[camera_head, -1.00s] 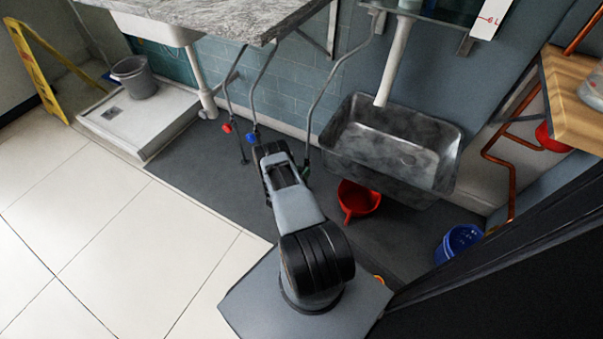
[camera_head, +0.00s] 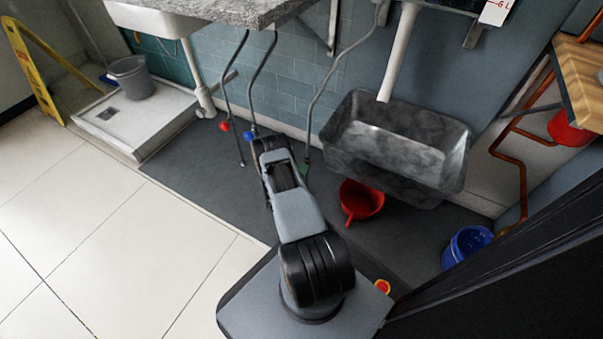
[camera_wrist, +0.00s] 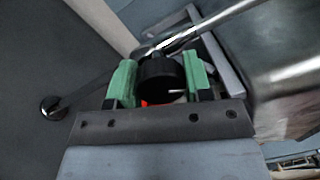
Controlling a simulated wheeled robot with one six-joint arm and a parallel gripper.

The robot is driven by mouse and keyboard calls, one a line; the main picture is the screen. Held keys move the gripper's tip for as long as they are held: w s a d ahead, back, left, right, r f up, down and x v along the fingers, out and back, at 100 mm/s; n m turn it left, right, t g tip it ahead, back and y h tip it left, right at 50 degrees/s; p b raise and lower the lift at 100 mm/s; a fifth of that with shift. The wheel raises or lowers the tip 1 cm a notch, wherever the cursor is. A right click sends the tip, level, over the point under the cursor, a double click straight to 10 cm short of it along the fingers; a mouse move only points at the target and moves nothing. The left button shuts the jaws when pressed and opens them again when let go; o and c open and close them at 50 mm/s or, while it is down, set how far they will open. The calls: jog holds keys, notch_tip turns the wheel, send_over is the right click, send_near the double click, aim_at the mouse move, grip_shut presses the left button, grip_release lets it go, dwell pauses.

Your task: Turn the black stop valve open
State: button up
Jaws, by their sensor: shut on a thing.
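The black stop valve (camera_wrist: 157,82) shows in the wrist view as a round, ribbed black knob on a metal pipe. My gripper (camera_wrist: 160,72) has one green finger on each side of the knob and is shut on it. A small white mark shows on the knob's right, and a bit of red shows below it. In the head view my arm hides the black valve; only a bit of green finger (camera_head: 305,170) shows beside the arm.
A red knob (camera_head: 223,126) and a blue knob (camera_head: 249,135) are on pipes left of my arm. A grey metal sink (camera_head: 395,145) hangs to the right. A red container (camera_head: 361,202) and a blue bucket (camera_head: 466,245) stand on the floor. Light tiles (camera_head: 110,240) at left are clear.

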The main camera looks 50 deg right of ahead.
jog(key=shift+n, duration=2.3)
jog(key=o, duration=0.9)
jog(key=shift+o, duration=0.2)
jog(key=p+v, duration=0.4)
jog(key=v, duration=0.9)
jog(key=shift+s+a, duration=0.25)
jog(key=shift+a, duration=0.1)
jog(key=shift+f, duration=0.15)
